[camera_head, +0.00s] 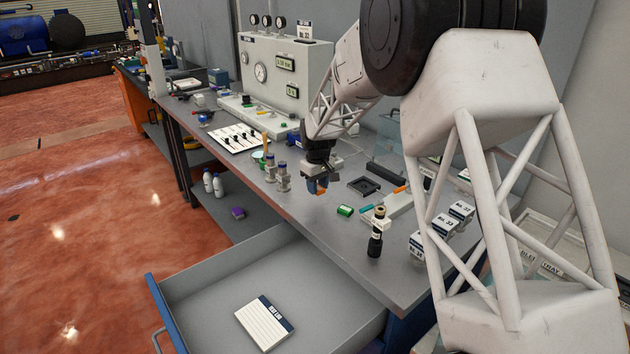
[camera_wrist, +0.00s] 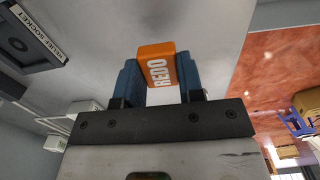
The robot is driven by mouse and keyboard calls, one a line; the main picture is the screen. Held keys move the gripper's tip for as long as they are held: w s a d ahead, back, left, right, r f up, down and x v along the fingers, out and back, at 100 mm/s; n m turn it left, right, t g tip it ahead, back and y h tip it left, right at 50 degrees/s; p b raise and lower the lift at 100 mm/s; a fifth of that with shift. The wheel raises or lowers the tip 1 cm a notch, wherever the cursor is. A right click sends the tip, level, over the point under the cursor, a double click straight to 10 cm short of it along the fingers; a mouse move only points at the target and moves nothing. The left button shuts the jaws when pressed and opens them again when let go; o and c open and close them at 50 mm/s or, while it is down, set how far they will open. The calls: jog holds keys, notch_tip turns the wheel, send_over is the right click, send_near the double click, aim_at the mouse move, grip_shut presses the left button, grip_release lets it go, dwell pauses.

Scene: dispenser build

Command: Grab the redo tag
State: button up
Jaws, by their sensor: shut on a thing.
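The redo tag (camera_wrist: 157,65) is a small orange block with "REDO" in white letters. In the wrist view it sits between the two blue fingers of my gripper (camera_wrist: 161,82), which is shut on it. In the head view my gripper (camera_head: 317,185) is over the workbench, and a bit of the orange tag (camera_head: 320,192) shows at its fingertips. I cannot tell whether the tag touches the bench top.
The grey workbench (camera_head: 300,208) holds a dark square fixture (camera_head: 364,186), a green piece (camera_head: 345,211), a black cylinder (camera_head: 377,232) and several labelled boxes (camera_head: 461,212). An open drawer (camera_head: 215,285) with a card (camera_head: 264,323) extends in front. A gauge panel (camera_head: 285,75) stands behind.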

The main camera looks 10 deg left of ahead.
jog(key=s+d, duration=0.1)
jog(key=s, duration=0.2)
jog(key=s+d, duration=0.1)
jog(key=s, duration=0.4)
jog(key=shift+s+d+r, duration=0.3)
jog(key=shift+d+r, duration=0.1)
dwell(0.4)
